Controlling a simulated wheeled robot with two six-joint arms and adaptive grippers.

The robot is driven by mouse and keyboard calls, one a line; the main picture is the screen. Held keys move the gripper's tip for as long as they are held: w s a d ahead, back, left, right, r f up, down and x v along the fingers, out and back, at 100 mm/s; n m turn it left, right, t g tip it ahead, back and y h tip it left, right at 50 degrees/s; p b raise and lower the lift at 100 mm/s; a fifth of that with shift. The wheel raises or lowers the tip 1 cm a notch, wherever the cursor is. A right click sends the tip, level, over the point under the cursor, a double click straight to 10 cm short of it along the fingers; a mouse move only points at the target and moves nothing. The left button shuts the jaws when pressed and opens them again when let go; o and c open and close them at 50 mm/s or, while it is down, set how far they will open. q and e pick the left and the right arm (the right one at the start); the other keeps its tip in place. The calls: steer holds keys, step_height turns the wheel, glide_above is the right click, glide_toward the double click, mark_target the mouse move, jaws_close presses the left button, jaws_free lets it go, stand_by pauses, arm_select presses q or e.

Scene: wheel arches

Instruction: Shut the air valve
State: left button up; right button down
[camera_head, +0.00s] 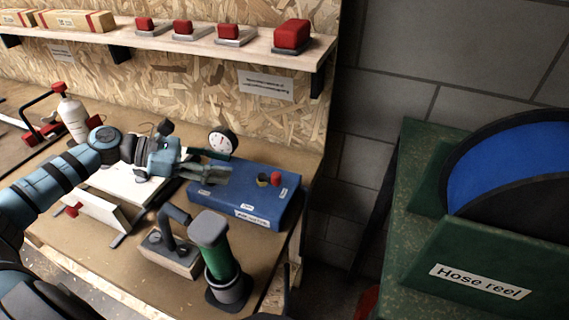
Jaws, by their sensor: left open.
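A blue box (245,203) with a white label on its front, too small to read surely, sits on the workbench at its right end. A red knob (276,180) and a yellow-and-black knob (263,180) stand on its top, towards the right. I cannot tell for sure which part is the air valve. A round white pressure gauge (220,141) stands behind the box's left part. My left gripper (230,165) is open and empty, over the left part of the box, left of the knobs. Its fingers point right and hide part of the box top. My right gripper is not in view.
A green cylinder (216,255) and a wooden block with a dark handle (170,250) stand in front of the box. A white bottle (73,118) stands at left. A shelf (185,42) with red-topped blocks hangs behind. A green hose reel (475,255) is at right.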

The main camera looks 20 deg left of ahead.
mark_target(274, 175)
arm_select(q)
steer(key=d, duration=0.1)
steer(key=w+d, duration=0.1)
steer(key=d+f, duration=0.1)
steer(key=shift+w+d, duration=0.15)
steer(key=p+x, duration=0.1)
steer(key=x, duration=0.8)
steer(key=shift+w+f, duration=0.15)
steer(key=shift+w, duration=0.2)
steer(key=shift+w+d+f, duration=0.15)
steer(key=shift+d+f, duration=0.05)
steer(key=shift+d, duration=0.2)
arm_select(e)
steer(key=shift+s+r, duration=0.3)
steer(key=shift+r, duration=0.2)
